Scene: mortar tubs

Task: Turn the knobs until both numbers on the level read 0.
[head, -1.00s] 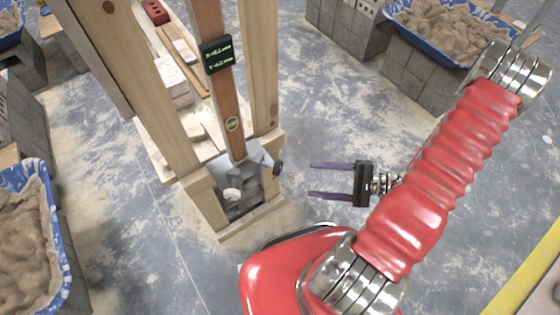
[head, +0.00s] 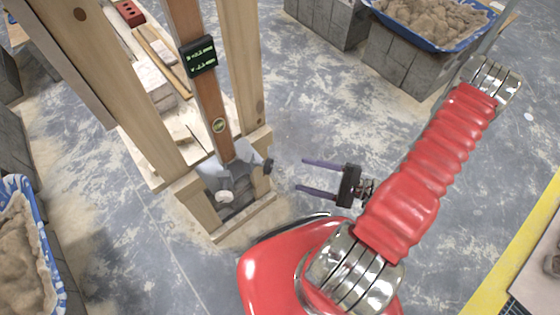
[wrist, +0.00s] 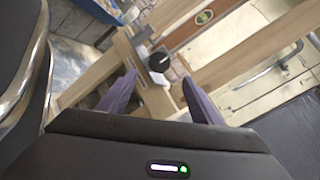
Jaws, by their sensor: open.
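The level (head: 210,95) is a long brown bar standing between wooden posts, with a round bubble vial (head: 219,126). Its black display (head: 197,56) shows two rows of green figures, too small to read surely. At its foot, a grey bracket carries a pale knob (head: 224,196) at the front and a black knob (head: 268,165) on the right. My gripper (head: 300,174) is open and empty, its purple fingers pointing left toward the black knob, a short gap away. In the wrist view, the black knob (wrist: 158,62) appears between and beyond the fingertips.
The wooden frame (head: 243,223) closes around the level's foot. Blue mortar tubs stand at the left (head: 50,262) and the upper right (head: 462,44) on grey blocks (head: 405,58). A red brick (head: 130,12) lies on the boards behind.

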